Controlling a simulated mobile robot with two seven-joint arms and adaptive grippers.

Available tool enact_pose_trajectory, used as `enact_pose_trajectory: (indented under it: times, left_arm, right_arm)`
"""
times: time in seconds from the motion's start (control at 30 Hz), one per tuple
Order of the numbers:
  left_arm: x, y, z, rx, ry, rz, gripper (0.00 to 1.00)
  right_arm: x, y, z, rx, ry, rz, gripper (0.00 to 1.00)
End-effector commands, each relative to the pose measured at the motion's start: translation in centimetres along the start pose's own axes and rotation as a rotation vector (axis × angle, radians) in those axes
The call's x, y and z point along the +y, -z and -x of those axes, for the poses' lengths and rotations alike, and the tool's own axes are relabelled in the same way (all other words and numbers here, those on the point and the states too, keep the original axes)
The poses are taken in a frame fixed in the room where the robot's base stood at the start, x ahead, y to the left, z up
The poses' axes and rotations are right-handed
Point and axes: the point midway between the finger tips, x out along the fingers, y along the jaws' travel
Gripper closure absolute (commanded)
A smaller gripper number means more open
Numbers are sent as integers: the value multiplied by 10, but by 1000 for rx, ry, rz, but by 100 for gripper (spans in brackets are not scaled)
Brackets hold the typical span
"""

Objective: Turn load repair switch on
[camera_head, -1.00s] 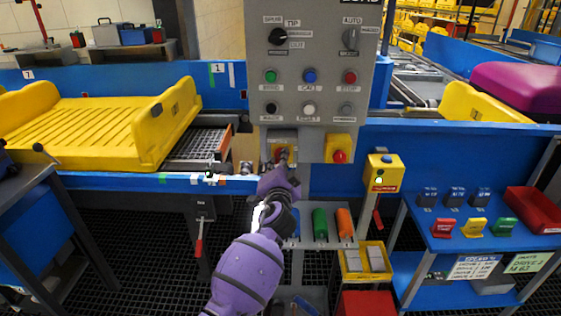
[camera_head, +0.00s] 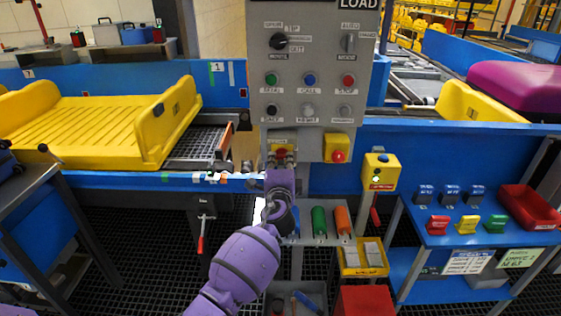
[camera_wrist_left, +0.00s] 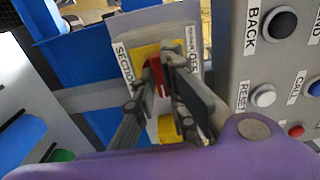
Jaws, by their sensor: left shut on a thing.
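The grey control panel (camera_head: 312,70) stands in the middle of the head view, with a LOAD sign at its top. Below its button rows is a yellow plate with a red switch handle (camera_head: 281,152). In the left wrist view the red handle (camera_wrist_left: 156,74) stands out from the yellow plate (camera_wrist_left: 146,52), between labels that are partly covered. My left gripper (camera_head: 281,160) reaches up to it from below. Its fingers (camera_wrist_left: 162,90) are shut on the red handle, one on each side. My right gripper is not in view.
A yellow box with a red button (camera_head: 337,148) sits just right of the switch. Another yellow button box (camera_head: 381,172) is farther right. A yellow tray (camera_head: 90,125) lies on the conveyor at left. A blue table (camera_head: 470,215) with small coloured items stands at right.

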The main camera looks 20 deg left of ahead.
Motion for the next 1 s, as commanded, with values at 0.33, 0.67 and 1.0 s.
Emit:
enact_pose_trajectory:
  times: [0.33, 0.67, 1.0]
  left_arm:
    - [1, 0, 0, -1, -1, -31, 100]
    - [1, 0, 0, -1, -1, -30, 75]
    - [0, 0, 1, 0, 0, -28, 70]
  right_arm:
    - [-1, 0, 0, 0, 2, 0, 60]
    - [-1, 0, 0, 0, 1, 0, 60]
    - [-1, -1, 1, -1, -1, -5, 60]
